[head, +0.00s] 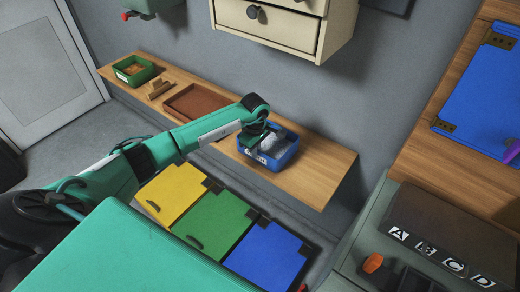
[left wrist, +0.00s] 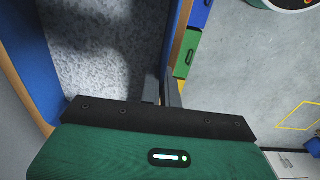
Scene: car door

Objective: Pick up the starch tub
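The blue tub (head: 283,158), which I take for the starch tub, is at the right part of the wooden shelf. It holds a pale grey-white substance (head: 277,142) and has a white label on its front. My left gripper (head: 254,140) is at the tub's left side. In the left wrist view the tub (left wrist: 27,55) fills the upper left. The left gripper's two fingers (left wrist: 162,90) are close together there, one on each side of the tub's wall, and look shut on it. The fingertips are partly hidden. My right gripper is not in view.
The wooden shelf (head: 326,165) also carries a green tub (head: 135,70), small wooden pieces (head: 159,89) and a brown tray (head: 195,101). Yellow, green and blue lidded bins (head: 265,255) stand below. A drawer unit (head: 280,25) hangs above. The shelf's right end is clear.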

